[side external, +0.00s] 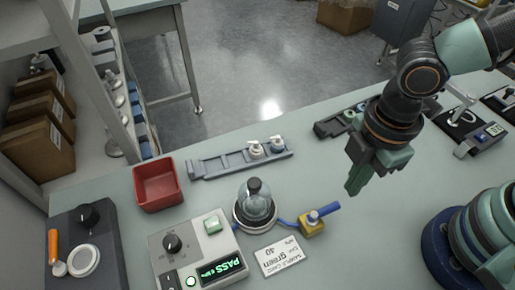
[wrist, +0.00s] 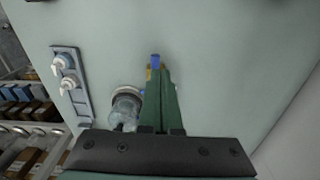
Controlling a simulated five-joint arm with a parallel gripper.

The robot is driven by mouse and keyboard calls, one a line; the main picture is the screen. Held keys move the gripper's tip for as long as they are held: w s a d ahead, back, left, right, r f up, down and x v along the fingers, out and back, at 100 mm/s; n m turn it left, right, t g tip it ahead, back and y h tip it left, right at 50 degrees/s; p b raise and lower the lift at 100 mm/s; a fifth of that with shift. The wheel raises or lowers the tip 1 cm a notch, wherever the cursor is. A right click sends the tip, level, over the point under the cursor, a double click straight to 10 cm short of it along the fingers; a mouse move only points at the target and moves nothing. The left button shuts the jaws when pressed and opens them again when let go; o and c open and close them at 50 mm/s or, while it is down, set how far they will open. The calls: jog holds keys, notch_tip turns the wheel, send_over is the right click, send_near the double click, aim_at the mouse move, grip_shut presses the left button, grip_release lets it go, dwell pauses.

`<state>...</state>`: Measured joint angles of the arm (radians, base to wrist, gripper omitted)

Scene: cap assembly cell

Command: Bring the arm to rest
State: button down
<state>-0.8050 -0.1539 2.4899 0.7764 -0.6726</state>
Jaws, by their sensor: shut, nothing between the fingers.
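My gripper (side external: 355,186) is shut with nothing between its green fingers. In the side external view it hangs in the air above the right part of the bench, to the right of the blue-handled valve (side external: 314,222) and apart from it. In the wrist view the shut fingers (wrist: 157,75) point up the picture and partly hide the valve (wrist: 154,62). A clear dome with a dark cap (side external: 257,203) stands on a round base left of the valve. The dome shows partly in the wrist view (wrist: 124,108), beside the fingers.
A grey tester (side external: 197,250) shows a green PASS display. A sample card (side external: 281,257) lies beside it. A red bin (side external: 158,184) and a grey rack (side external: 225,163) with white-topped parts stand behind. A dark rack (side external: 330,127) lies behind my gripper. The bench right of the card is clear.

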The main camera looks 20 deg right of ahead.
jog(key=w+d+r+m+t, duration=0.2)
jog(key=w+d+r+m, duration=0.3)
jog(key=d+m, duration=0.3)
jog(key=w+d+r+m+t, duration=0.3)
jog(key=w+d+r+m, duration=0.2)
jog(key=d+r+m, duration=0.3)
jog(key=d+m, duration=0.1)
jog(key=d, duration=0.2)
jog(key=shift+r, duration=0.2)
